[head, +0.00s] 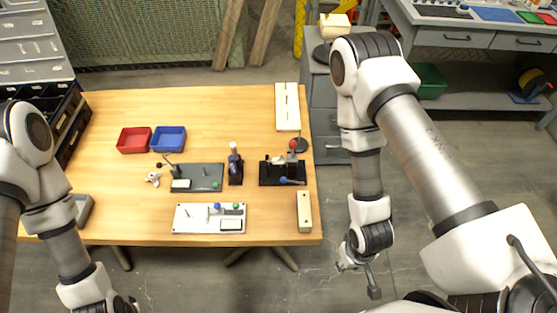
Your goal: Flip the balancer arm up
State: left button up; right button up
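Several small devices stand on a wooden table. I cannot tell for sure which part is the balancer arm. My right gripper (372,285) hangs off the table's right side, empty, its fingers too small to judge. My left gripper (122,303) is at the bottom edge, mostly cut off.
A white board (190,226) with blue and green knobs lies at the front. Drawers stand behind right.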

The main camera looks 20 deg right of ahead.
aim_at(291, 158)
jog(key=k, duration=0.9)
jog(key=i+j, duration=0.15)
jog(key=i, duration=0.3)
